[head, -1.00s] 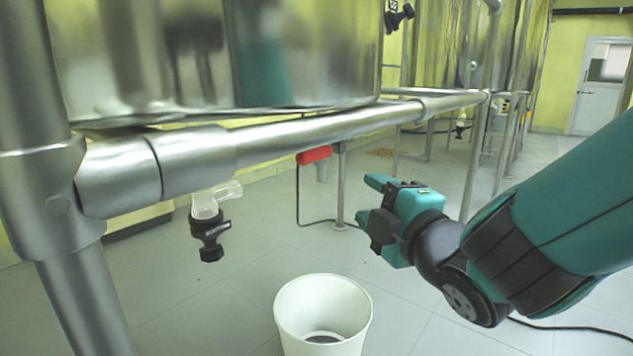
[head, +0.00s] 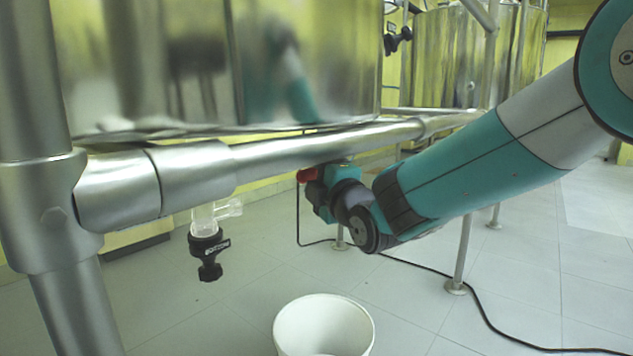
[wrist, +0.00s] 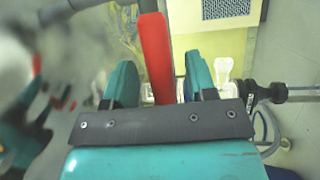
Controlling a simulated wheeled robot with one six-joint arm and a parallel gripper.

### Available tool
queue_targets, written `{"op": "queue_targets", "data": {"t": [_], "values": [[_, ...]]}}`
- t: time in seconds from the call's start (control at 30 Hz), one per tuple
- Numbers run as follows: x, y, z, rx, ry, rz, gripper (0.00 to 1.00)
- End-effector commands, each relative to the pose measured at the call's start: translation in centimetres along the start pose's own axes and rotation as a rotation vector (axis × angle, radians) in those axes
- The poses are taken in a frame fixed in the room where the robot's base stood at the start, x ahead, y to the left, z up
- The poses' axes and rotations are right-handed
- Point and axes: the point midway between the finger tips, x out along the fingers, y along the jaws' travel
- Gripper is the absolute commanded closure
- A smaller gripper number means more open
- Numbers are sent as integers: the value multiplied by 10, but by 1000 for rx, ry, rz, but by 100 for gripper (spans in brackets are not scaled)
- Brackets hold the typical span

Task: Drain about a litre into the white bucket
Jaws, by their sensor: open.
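A red handle (head: 306,175) shows under the steel frame in the head view, partly hidden by my gripper (head: 322,187). In the wrist view the red handle (wrist: 156,55) stands between the two teal fingers of my gripper (wrist: 160,80). The fingers are open, with a gap visible on each side of the handle. The white bucket (head: 285,330) stands on the floor below, cut off by the lower picture edge. A clear glass outlet with a black valve (head: 207,250) hangs under the vessel, left of and higher than the bucket. My gripper is apart from both.
The steel frame pipe (head: 310,140) runs just above my gripper, beneath a large shiny vessel (head: 180,60). A thick steel post (head: 40,210) stands at the left. A black cable (head: 475,310) lies on the floor at the right. The floor right of the bucket is mostly clear.

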Motion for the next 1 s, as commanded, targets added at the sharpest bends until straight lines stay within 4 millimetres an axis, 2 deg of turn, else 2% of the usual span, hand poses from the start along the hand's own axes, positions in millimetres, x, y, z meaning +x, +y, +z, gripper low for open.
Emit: {"op": "queue_targets", "data": {"t": [0.17,0.43,0.47,0.6,0.67,0.7,0.77,1.0], "values": [[12,0,0,0,0,0,49],[13,0,0,0,0,-1,49],[13,0,0,0,0,-1,51],[13,0,0,0,0,-1,83],[13,0,0,0,0,-1,97],[13,0,0,0,0,-1,100],[10,1,6,1,-4,-1,100],[16,-5,-13,-25,22,9,100]]}}
